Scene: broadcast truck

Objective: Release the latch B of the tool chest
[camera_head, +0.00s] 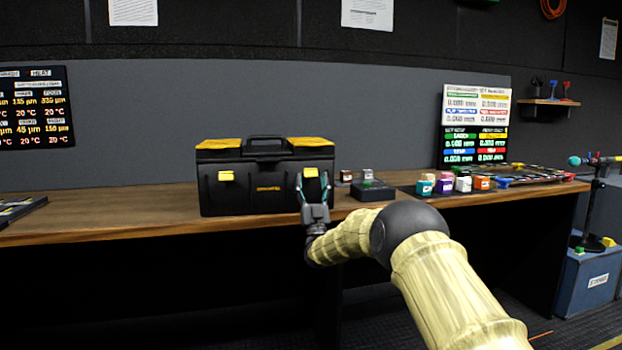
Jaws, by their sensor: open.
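The tool chest (241,194) is black with yellow lid corners and a black top handle, and stands on the wooden bench. A yellow latch (226,176) shows on the left of its front. A second yellow latch (310,172) is on the right of its front, partly behind my fingers. I cannot read any letter that marks either as B. My gripper (314,186) is open in front of the right latch, its fingers pointing up on either side of it. I cannot tell whether they touch it. The lid looks closed.
Several coloured small blocks and a panel lie further right. A dark flat object (18,208) is at the left end. The bench left of the chest is clear.

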